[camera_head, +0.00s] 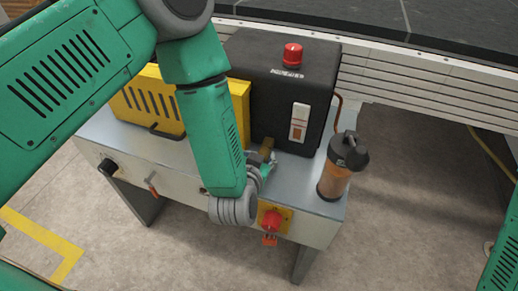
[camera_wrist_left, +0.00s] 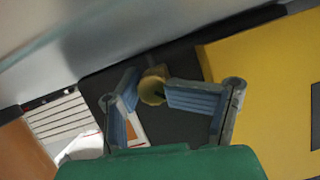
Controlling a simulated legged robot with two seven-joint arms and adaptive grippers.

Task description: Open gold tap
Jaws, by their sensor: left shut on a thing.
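The gold tap (camera_wrist_left: 153,88) shows between the fingers of my left gripper (camera_wrist_left: 146,97) in the left wrist view, in front of the black box. In the head view, my left gripper (camera_head: 262,162) is at the front of the black box, and the tap (camera_head: 266,146) shows as a small brass piece just above its fingers. The gripper is shut on the tap. My left forearm hides part of the table top and gripper. My right gripper is not in view; only a green part of my arm shows at the right edge.
A black box (camera_head: 262,88) with a red button (camera_head: 292,55) stands on the metal table (camera_head: 295,185). A yellow box (camera_head: 150,106) is at its left, a jar with orange contents (camera_head: 338,178) at its right. A red switch (camera_head: 272,219) sits on the table's front.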

